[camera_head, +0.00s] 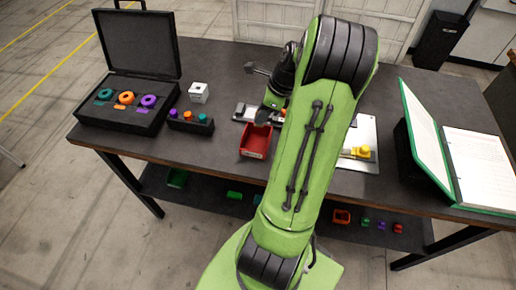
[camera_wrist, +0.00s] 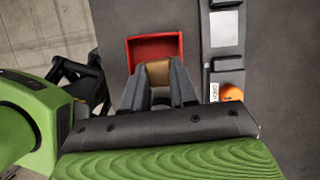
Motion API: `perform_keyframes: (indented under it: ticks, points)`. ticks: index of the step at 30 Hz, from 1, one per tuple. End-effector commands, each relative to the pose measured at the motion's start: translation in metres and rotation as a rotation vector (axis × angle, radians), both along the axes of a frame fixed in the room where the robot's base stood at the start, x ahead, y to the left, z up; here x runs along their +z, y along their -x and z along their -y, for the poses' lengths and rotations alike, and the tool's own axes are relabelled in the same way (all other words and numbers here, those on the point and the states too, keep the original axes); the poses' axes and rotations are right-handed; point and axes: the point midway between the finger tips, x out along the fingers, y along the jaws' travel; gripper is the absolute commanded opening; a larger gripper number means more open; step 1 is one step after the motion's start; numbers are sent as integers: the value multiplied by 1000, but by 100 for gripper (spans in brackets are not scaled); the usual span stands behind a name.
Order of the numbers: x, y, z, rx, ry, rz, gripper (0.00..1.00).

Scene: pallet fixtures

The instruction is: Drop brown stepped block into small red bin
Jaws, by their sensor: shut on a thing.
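The small red bin (camera_head: 256,140) stands on the dark table, just left of my green arm in the head view. In the wrist view the red bin (camera_wrist: 154,47) lies just beyond my fingertips. My gripper (camera_wrist: 159,74) is shut on the brown stepped block (camera_wrist: 158,72), which shows between the two dark fingers. The block overlaps the near side of the bin in this view; its height over the bin cannot be told. In the head view my arm hides the fingers and the block.
A grey fixture with an orange part (camera_wrist: 231,93) lies right of the bin in the wrist view. A black case (camera_head: 125,100), a white cube (camera_head: 198,92) and a rack of coloured pegs (camera_head: 190,121) stand to the left. A green-edged binder (camera_head: 455,155) stands at the right.

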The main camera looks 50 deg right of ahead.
Motion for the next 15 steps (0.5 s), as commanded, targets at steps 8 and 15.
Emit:
perform_keyframes:
  ticks: [8,15]
  points:
    - [2,0,0,1,1,1,33]
    - [2,0,0,1,1,1,57]
